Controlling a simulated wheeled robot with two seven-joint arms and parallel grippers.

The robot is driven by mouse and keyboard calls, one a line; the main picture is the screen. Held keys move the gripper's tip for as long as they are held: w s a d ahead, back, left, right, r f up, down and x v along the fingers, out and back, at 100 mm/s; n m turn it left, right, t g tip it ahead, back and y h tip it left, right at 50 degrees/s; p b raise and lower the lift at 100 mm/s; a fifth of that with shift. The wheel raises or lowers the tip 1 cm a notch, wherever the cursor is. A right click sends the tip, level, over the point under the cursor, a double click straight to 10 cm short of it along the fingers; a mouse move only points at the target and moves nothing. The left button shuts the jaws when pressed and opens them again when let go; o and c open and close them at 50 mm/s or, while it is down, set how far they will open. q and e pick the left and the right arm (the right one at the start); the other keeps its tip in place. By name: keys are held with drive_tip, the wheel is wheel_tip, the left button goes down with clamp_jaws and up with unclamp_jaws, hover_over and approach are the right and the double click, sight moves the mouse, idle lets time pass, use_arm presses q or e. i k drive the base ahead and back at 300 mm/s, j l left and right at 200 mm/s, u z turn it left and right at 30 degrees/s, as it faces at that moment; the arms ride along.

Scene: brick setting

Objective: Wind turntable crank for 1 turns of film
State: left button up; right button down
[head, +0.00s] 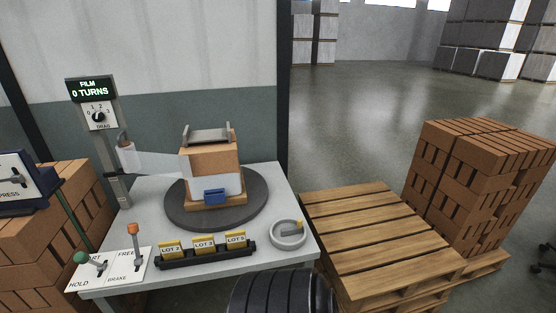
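The turntable is a dark round disc (258,206) on a pale table. On it a stack of bricks (208,157) stands on a small wooden base, with a grey bracket on top and a blue clip (215,196) in front. Translucent film (160,163) runs from a roll (126,157) on the post to the stack. The display (89,90) reads FILM 0 TURNS. Neither gripper is in view.
A drag dial (99,117) sits below the display. A lever panel (108,270) has green and orange knobs. A black rack (207,255) holds yellow lot cards. A wooden pallet (380,240) and brick stacks (475,190) stand right; more bricks (60,240) left.

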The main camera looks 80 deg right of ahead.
sight(286, 234)
drive_tip(key=z, duration=2.75)
